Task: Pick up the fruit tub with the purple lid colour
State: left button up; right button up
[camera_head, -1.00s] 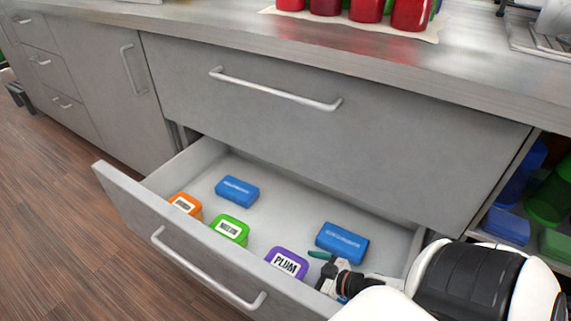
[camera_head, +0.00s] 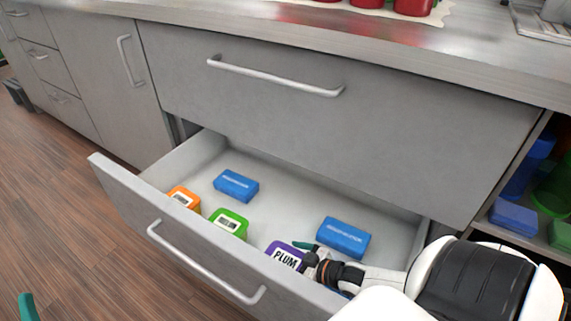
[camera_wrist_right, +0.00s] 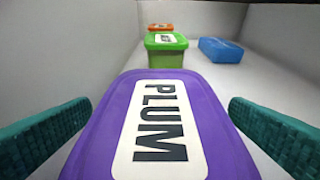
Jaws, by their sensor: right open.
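The purple-lidded tub (camera_head: 284,256), labelled PLUM, sits in the open drawer near its front wall. It also fills the middle of the right wrist view (camera_wrist_right: 160,125). My right gripper (camera_head: 307,262) is open and low in the drawer at the tub. In the wrist view its teal fingers stand either side of the purple lid, and I see no clear grip on it. A teal fingertip of my left gripper (camera_head: 27,307) shows at the bottom left edge of the head view; the rest is out of frame.
A green tub (camera_head: 229,223) and an orange tub (camera_head: 184,198) stand left of the purple one. Two blue boxes (camera_head: 236,185) (camera_head: 343,237) lie further back. The drawer's front wall (camera_head: 190,240) is close to the tubs. The closed drawer above overhangs the back.

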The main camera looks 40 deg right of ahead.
jog(key=shift+w, duration=0.1)
jog(key=c, duration=1.1)
jog(key=shift+c, duration=0.4)
jog(key=shift+r, duration=0.1)
